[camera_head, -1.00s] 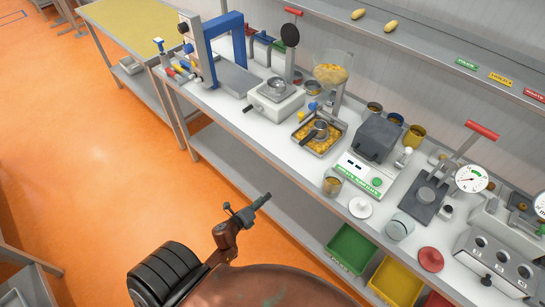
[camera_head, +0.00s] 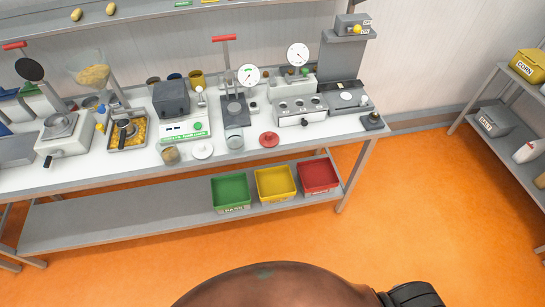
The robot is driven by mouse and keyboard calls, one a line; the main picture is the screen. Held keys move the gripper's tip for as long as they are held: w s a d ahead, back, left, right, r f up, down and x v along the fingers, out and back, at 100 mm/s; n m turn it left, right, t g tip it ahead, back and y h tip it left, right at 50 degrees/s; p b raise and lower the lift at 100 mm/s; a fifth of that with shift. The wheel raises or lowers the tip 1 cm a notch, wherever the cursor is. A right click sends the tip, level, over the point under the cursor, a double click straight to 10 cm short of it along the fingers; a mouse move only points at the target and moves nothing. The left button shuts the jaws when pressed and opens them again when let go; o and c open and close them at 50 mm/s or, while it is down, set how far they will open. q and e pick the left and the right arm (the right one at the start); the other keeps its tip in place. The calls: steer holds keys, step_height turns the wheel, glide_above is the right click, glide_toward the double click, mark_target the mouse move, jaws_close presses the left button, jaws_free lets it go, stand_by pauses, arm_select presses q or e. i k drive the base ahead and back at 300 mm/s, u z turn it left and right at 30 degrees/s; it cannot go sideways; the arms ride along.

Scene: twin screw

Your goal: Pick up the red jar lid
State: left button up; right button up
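The red jar lid (camera_head: 269,139) lies flat on the white bench top, near its front edge, with a small knob on top. A glass jar (camera_head: 235,138) stands just left of it, and a white lid (camera_head: 202,149) lies further left. Neither of my grippers shows in the head view now. Only a brown rounded part of my body and a dark ribbed part show at the bottom.
The bench (camera_head: 90,183) carries a gauge press, a grey box machine (camera_head: 171,98) and a three-hole block (camera_head: 301,109) behind and beside the lid. Green (camera_head: 231,191), yellow (camera_head: 276,183) and red (camera_head: 319,177) bins sit on the lower shelf. Orange floor is open in front.

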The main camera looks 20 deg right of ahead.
mark_target(267, 139)
steer(key=z, duration=0.05)
steer(key=k, duration=0.65)
steer(key=u, duration=0.45)
steer(key=i, duration=1.6)
steer(key=z, duration=0.7)
